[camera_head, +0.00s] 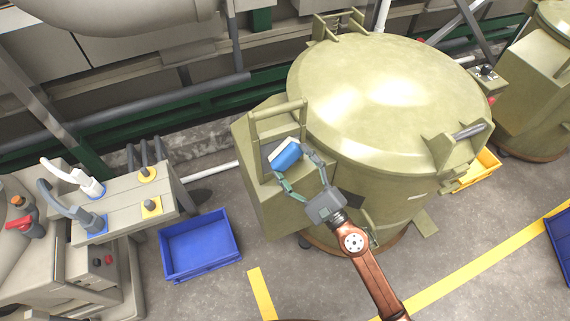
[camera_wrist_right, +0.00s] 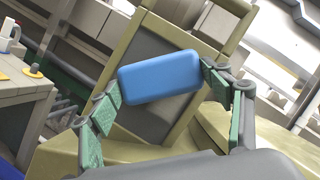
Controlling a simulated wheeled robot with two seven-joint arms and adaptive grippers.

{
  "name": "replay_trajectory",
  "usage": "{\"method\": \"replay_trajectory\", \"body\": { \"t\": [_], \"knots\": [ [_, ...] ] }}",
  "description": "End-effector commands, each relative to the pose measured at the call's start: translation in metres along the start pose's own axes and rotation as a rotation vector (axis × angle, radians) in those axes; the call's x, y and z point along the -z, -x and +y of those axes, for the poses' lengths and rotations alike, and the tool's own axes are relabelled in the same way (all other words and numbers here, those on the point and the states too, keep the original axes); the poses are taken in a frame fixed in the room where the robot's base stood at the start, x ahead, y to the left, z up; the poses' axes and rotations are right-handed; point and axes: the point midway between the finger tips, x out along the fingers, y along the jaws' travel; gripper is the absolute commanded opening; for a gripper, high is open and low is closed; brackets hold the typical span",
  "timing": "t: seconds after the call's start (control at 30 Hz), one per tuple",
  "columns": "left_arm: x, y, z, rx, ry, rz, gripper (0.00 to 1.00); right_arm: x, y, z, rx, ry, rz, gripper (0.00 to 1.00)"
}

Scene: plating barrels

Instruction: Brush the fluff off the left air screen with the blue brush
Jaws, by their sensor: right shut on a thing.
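My right gripper (camera_head: 290,158) is shut on the blue brush (camera_head: 287,154), with a finger on each side of its block. A pale edge shows on the brush's far upper side. The brush is in front of the left air screen (camera_head: 280,132), a grey panel in an olive frame on the box at the big barrel's left side. In the right wrist view the brush (camera_wrist_right: 160,77) covers the middle of the grey screen (camera_wrist_right: 124,54). I cannot tell whether the brush touches it. No fluff can be made out. My left gripper is not in view.
The large olive barrel (camera_head: 385,85) with a domed lid stands right of the screen. A blue crate (camera_head: 201,267) lies on the floor at lower left, beside a grey bench (camera_head: 130,199) with hoses. A yellow bin (camera_head: 484,164) is at the right.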

Motion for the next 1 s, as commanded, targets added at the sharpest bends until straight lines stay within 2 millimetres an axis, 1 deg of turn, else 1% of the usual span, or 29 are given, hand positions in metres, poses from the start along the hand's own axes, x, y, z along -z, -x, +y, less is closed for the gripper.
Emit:
{"method": "replay_trajectory", "body": {
  "t": [0.03, 0.1, 0.37, 0.7, 0.83, 1.0],
  "knots": [
    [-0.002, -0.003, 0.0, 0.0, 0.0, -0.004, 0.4, 0.004, 0.002, -0.002, -0.001, 0.001, 0.0, 0.53],
    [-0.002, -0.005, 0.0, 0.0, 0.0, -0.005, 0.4, 0.007, 0.003, -0.005, -0.001, 0.001, 0.0, 0.53],
    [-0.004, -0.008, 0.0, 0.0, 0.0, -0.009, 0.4, 0.012, 0.005, -0.012, 0.0, 0.002, 0.0, 0.53],
    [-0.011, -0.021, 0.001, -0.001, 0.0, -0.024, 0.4, 0.032, 0.01, -0.031, 0.0, 0.002, 0.0, 0.53],
    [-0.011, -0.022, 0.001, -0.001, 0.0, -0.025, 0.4, 0.033, 0.012, -0.034, 0.0, 0.001, 0.001, 0.53],
    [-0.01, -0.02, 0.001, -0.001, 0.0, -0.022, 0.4, 0.029, 0.012, -0.033, 0.001, 0.0, -0.001, 0.53]
  ]
}}
